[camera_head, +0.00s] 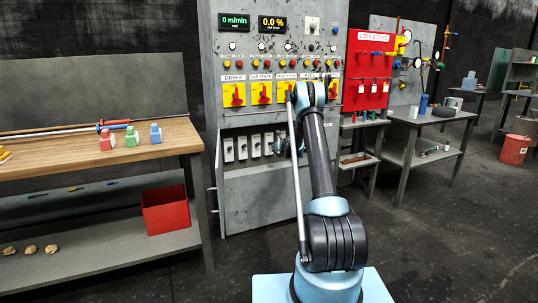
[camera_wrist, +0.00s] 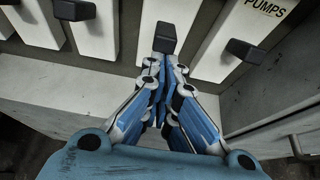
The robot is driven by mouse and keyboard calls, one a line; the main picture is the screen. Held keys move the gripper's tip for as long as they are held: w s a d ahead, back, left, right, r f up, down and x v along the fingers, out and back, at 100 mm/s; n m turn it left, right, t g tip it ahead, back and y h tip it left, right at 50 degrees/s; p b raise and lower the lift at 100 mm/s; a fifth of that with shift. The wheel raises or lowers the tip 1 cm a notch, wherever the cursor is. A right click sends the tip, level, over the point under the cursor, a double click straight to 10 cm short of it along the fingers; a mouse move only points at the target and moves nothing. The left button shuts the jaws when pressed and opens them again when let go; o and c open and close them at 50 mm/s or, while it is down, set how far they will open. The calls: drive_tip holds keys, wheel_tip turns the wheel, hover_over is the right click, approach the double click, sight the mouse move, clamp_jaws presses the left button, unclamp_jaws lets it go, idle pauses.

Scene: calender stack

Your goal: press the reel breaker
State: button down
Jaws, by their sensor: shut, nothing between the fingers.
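A row of white breakers (camera_head: 242,147) with black levers sits in the low recess of the grey cabinet. In the wrist view, my gripper (camera_wrist: 163,64) is shut and empty. Its fingertips are at the lower end of the black lever (camera_wrist: 164,37) on the middle white breaker (camera_wrist: 181,12); I cannot tell whether they touch. Another breaker (camera_wrist: 95,36) stands to the left, and one labelled PUMPS (camera_wrist: 236,33) to the right. No label reading reel is legible on the breakers. In the head view my gripper (camera_head: 284,148) is partly hidden by my arm.
Yellow panels with red rotary switches (camera_head: 234,94) are above the recess. A ledge (camera_wrist: 70,105) runs below the breakers. A wooden bench (camera_head: 100,150) stands left, a red lock board (camera_head: 368,70) right. Open floor lies on the right.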

drive_tip(key=shift+r, duration=0.3)
drive_tip(key=shift+r, duration=0.7)
drive_tip(key=shift+w, duration=0.1)
wheel_tip(320, 180, down, 4)
drive_tip(key=s, duration=0.2)
drive_tip(key=s+d+r, duration=0.2)
drive_tip(key=s+r, duration=0.4)
drive_tip(key=r, duration=0.2)
drive_tip(key=shift+d, duration=0.35)
